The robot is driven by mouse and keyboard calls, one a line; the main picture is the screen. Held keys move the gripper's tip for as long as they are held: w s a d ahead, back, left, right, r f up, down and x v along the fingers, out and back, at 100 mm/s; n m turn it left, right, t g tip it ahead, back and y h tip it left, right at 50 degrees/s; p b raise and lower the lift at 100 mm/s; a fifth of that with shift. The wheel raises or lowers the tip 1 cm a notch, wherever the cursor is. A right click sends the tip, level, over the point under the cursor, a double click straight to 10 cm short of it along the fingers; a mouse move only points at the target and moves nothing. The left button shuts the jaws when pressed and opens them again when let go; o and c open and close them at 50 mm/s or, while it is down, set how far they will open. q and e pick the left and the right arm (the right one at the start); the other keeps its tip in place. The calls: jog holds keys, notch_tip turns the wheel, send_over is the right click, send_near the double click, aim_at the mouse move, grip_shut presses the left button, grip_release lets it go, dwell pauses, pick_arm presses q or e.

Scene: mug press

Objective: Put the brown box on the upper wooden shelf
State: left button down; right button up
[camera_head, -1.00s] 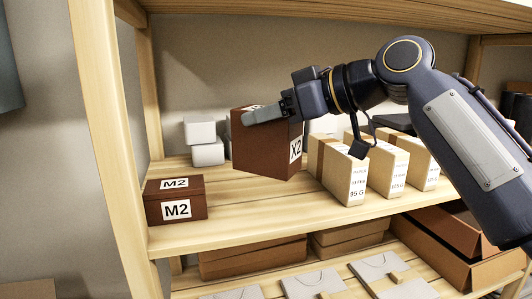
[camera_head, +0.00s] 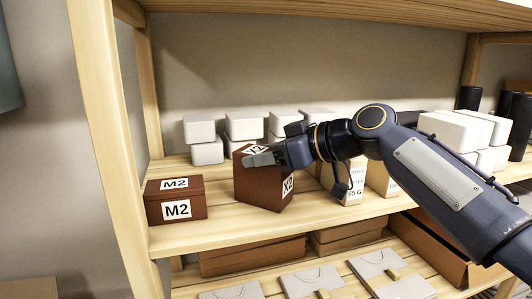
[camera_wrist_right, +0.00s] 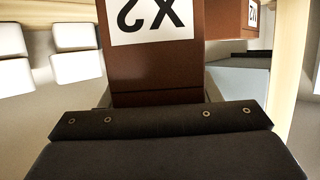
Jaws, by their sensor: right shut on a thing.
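The brown box (camera_head: 262,184) marked X2 is in the middle of the head view, right of the M2 box, upright and turned at an angle. My right gripper (camera_head: 264,157) is shut on its upper part. Its underside is at or just above the wooden shelf (camera_head: 225,227); I cannot tell if it touches. The right wrist view shows the box's brown side (camera_wrist_right: 155,72) with its label upside down, close to the dark gripper body. My left gripper is not in view.
A brown M2 box (camera_head: 176,200) stands at the shelf's left end. White boxes (camera_head: 207,153) stand behind, tan cartons (camera_head: 377,180) to the right. A wooden post (camera_head: 105,130) bounds the left side. A lower shelf holds flat cartons (camera_head: 253,256).

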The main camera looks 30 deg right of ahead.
jog(key=shift+f, duration=0.1)
jog(key=o, duration=1.3)
jog(key=shift+r, duration=0.2)
jog(key=b+v, duration=0.2)
jog(key=v, duration=1)
jog(key=shift+s+f+b, duration=0.1)
jog(key=shift+f+b, duration=0.05)
jog(key=shift+b, duration=0.25)
